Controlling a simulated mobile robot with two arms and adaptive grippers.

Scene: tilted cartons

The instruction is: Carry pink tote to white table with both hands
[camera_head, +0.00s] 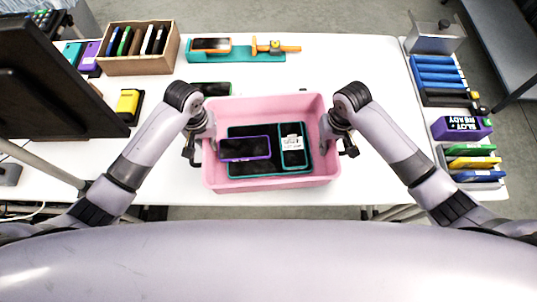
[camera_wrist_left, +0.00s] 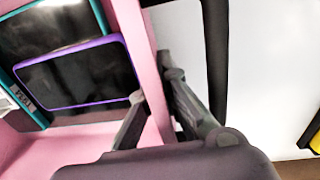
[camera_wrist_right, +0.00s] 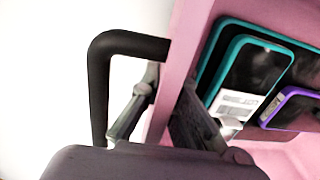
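The pink tote (camera_head: 271,187) is at the front middle of the white table (camera_head: 350,70). I cannot tell whether it rests on the table or hangs just above it. Inside lie a purple-edged device (camera_head: 245,149), a teal-edged device with a white label (camera_head: 293,146) and a larger dark, teal-edged one under them. My left gripper (camera_wrist_left: 155,88) is shut on the tote's left wall, one finger inside and one outside. My right gripper (camera_wrist_right: 168,92) is shut on the right wall in the same way. Black handles show outside both walls, in the left wrist view (camera_wrist_left: 215,60) and right wrist view (camera_wrist_right: 100,80).
A dark monitor (camera_head: 45,85) stands at left. A cardboard box of devices (camera_head: 139,64) and a teal tray (camera_head: 240,56) are at the back. Blue devices (camera_head: 437,75) and a purple box (camera_head: 461,127) line the right edge. The table between tote and right edge is clear.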

